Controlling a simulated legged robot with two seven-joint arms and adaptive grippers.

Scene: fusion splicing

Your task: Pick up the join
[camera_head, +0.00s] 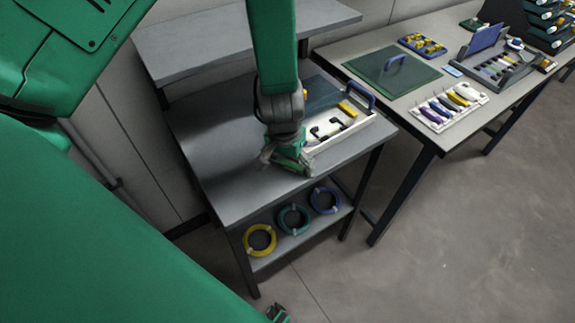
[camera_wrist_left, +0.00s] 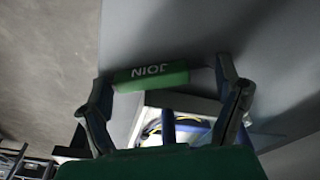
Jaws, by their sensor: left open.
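The join is a green block (camera_wrist_left: 150,76) with white lettering, seen in the left wrist view between the two dark fingers of my left gripper (camera_wrist_left: 166,82). The fingers are apart, one near each end of the block; I cannot tell whether they touch it. In the head view my left gripper (camera_head: 284,156) is low over the front of the grey table, with green showing at its fingers, beside a white tray (camera_head: 353,128). A small dark and green part (camera_head: 278,314) at the bottom edge may be my right gripper; its fingers cannot be made out.
The white tray holds yellow and dark pieces and has a blue handle (camera_head: 357,94). Yellow, green and blue coils (camera_head: 293,219) lie on the shelf below. A second table at right carries a green mat (camera_head: 380,75), a white tool tray (camera_head: 447,104) and a grey case (camera_head: 503,68).

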